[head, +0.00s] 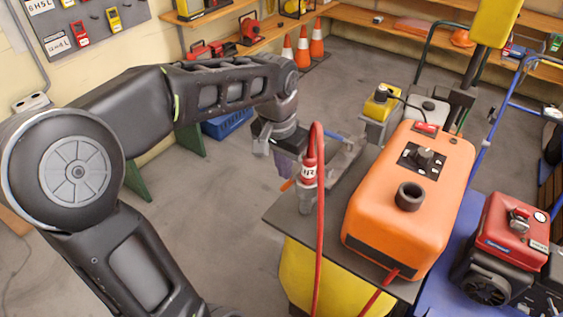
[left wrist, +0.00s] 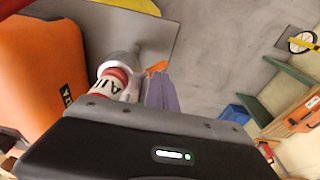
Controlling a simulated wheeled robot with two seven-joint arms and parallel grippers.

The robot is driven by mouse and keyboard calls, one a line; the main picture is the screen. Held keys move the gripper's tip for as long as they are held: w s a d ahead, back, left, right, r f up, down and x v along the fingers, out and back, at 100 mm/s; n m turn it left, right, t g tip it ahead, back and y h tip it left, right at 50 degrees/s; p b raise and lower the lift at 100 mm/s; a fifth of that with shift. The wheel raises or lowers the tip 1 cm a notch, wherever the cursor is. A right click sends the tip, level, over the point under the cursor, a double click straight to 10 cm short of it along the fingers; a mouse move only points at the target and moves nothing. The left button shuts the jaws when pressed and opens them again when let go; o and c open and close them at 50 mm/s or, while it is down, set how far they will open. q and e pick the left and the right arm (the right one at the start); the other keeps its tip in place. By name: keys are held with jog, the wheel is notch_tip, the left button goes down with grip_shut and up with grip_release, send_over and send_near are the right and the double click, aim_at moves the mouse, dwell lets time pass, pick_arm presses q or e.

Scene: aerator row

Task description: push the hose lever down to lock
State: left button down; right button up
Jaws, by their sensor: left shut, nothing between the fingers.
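The red hose (head: 319,240) ends in a red and white "AIR" collar on a grey coupling (head: 306,199) at the left part of the dark bench top. The orange hose lever (head: 287,185) sticks out left of the coupling, partly hidden in the head view. In the left wrist view the lever (left wrist: 157,67) shows beyond the fingertips, beside the coupling (left wrist: 122,60). My left gripper (head: 285,172) has purple fingers, shut and empty, close beside the coupling and at the lever. I cannot tell whether they touch it. My right gripper is not in view.
A large orange tank (head: 405,215) stands right of the hose on the bench top (head: 275,217). A red engine unit (head: 512,225) is at far right. Traffic cones (head: 317,42) and a blue crate (head: 226,124) are behind. Floor left of the bench is clear.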

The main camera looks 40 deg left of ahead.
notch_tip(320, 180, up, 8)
jog(key=p, duration=0.8)
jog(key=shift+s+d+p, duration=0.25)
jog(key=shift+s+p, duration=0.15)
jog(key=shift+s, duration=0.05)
